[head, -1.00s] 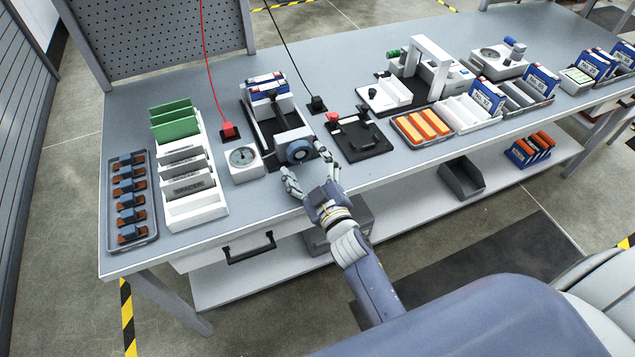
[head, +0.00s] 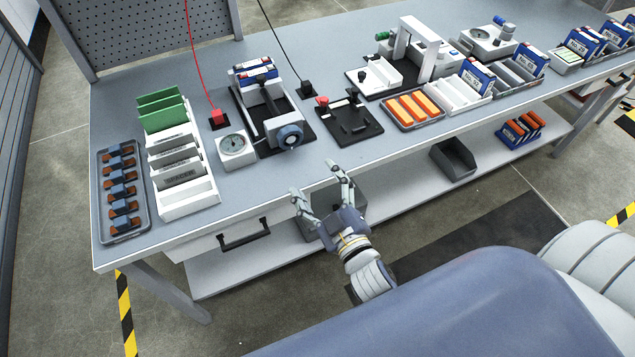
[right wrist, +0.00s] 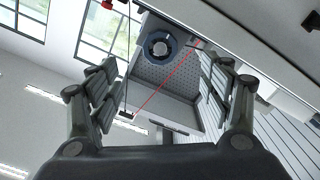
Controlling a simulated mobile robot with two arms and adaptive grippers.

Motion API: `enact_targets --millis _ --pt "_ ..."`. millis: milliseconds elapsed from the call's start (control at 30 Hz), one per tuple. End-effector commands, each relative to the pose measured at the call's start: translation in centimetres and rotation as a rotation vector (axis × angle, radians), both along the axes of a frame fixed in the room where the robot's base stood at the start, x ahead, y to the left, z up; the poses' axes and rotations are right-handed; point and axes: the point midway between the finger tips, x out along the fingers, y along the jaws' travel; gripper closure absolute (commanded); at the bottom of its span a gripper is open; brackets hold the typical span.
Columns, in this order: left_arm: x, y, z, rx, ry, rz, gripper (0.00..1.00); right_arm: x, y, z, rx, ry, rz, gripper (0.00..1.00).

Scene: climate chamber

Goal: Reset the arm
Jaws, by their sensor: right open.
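My right gripper (head: 322,188) is open and empty in the head view, in front of the workbench's front edge. Its fingers point toward the bench and are apart from everything on it. In the right wrist view the two fingers (right wrist: 158,95) stand wide apart with nothing between them. The clamp fixture (head: 264,112) with a dark round knob (head: 290,136) stands on the bench beyond the fingertips. The knob also shows in the right wrist view (right wrist: 159,46). My left gripper is not in view.
The workbench (head: 240,192) carries a dial gauge (head: 234,148), a white rack (head: 186,205), a dark tray (head: 120,237) and a black plate (head: 352,124). Below, grey bins (head: 455,160) stand on the lower shelf (head: 395,205). Open floor lies in front.

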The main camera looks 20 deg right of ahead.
Motion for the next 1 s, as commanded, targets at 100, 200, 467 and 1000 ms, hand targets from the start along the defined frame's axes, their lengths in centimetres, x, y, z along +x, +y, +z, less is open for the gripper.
enact_targets --millis 100,200,467,1000 --pt "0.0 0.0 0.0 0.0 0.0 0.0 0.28 0.0 0.0 0.0 0.0 0.0 0.0 0.28" --pt "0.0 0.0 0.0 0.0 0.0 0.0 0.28 0.0 0.0 0.0 0.0 0.0 0.0 0.28" --pt "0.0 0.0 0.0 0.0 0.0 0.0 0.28 0.0 0.4 -2.7 0.022 0.055 0.007 0.28" --pt "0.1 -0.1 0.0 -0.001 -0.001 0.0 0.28 -13.3 2.0 -35.6 0.221 0.826 -0.024 0.28"
